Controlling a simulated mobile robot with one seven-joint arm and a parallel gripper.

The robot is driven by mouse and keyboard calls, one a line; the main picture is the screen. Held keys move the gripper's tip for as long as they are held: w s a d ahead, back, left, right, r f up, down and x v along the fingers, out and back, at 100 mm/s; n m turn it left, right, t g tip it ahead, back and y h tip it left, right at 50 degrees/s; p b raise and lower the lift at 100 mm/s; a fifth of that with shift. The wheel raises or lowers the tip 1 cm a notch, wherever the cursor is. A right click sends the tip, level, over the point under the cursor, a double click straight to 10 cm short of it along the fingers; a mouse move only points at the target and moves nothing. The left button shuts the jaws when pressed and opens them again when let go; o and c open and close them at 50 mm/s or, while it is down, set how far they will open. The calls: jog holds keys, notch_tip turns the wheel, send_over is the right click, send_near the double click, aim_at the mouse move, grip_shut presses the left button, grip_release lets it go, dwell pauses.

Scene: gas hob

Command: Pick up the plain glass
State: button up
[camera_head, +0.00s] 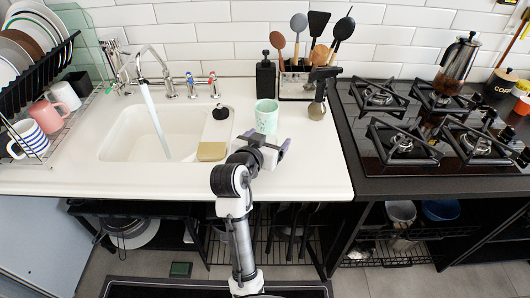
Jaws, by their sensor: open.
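A pale green tumbler (266,115) with faint markings stands upright on the white counter, right of the sink. It is the only drinking glass I can make out near my arm, and I cannot tell whether it is plain. My gripper (267,142) is open, just in front of the tumbler in this view. It overlaps the tumbler's lower edge, so the base is partly hidden. I cannot tell whether they touch. No object shows between the fingers.
A spray bottle (317,98) stands close right of the tumbler, with a utensil holder (296,84) and black dispenser (265,76) behind. The gas hob (370,160) is right. Counter at front right is clear.

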jog(key=shift+w, duration=0.1)
jog(key=shift+c, duration=0.3)
jog(key=c, duration=1.1)
